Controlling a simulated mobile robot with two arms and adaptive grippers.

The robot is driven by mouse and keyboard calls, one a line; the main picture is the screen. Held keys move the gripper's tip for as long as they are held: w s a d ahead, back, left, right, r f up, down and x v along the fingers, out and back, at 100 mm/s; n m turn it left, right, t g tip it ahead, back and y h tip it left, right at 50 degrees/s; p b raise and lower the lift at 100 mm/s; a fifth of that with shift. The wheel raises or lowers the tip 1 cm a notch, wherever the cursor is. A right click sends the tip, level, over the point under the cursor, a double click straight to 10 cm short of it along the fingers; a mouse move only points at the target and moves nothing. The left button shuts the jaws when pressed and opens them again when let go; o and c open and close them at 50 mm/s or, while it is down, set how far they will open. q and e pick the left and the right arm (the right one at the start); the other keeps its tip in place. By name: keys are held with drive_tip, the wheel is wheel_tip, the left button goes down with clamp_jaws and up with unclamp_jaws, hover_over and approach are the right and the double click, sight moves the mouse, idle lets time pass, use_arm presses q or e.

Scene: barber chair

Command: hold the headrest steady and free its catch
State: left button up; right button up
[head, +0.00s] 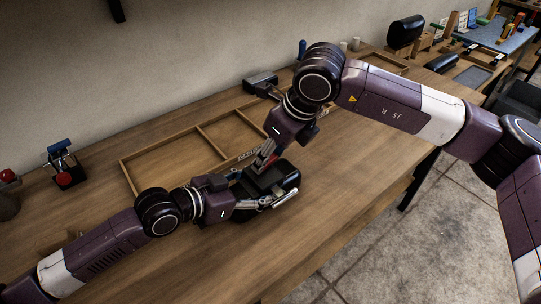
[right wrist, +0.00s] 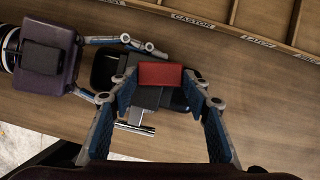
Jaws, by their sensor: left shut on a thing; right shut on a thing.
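The black headrest (head: 287,178) lies on the wooden bench, in front of the divided tray. In the right wrist view it also shows (right wrist: 103,70), partly covered by my grippers, with a metal bar sticking out below it. My left gripper (head: 262,196) comes in from the left and is shut on the headrest, one finger along its near side. My right gripper (right wrist: 160,78) reaches down from above and is shut on the red catch (right wrist: 160,74), a small block between its fingertips. In the head view the catch is mostly hidden by the right fingers.
A shallow wooden tray (head: 126,174) with labelled compartments lies just behind the headrest. A black clamp-like device with a red knob (head: 65,172) stands at the left. Black pads and small tools stand at the back right. The bench's front right is clear up to its edge.

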drive_tip(key=n, duration=0.1)
drive_tip(key=w+n+g+y, duration=0.1)
drive_tip(key=n, duration=0.1)
drive_tip(key=shift+a+n, duration=0.1)
drive_tip(key=shift+n, duration=0.2)
drive_tip(key=n, duration=0.1)
drive_tip(key=n+g, duration=0.1)
drive_tip(key=n, duration=0.1)
drive_tip(key=shift+w+a+n+g, duration=0.25)
drive_tip(key=shift+a+n+g, duration=0.05)
drive_tip(key=n, duration=0.1)
drive_tip(key=n+g, duration=0.1)
drive_tip(key=n, duration=0.1)
drive_tip(key=a+n, duration=0.1)
drive_tip(key=shift+w+n+g, duration=0.3)
drive_tip(key=shift+a+n+g+h, duration=0.2)
drive_tip(key=shift+n+g, duration=0.1)
drive_tip(key=shift+n, duration=0.65)
drive_tip(key=shift+a+n+g+h, duration=0.15)
drive_tip(key=shift+n+g, duration=0.15)
drive_tip(key=shift+n, duration=0.65)
drive_tip(key=o, duration=1.2)
drive_tip(key=shift+c, duration=0.2)
drive_tip(key=v, duration=1.2)
drive_tip(key=shift+w, duration=0.1)
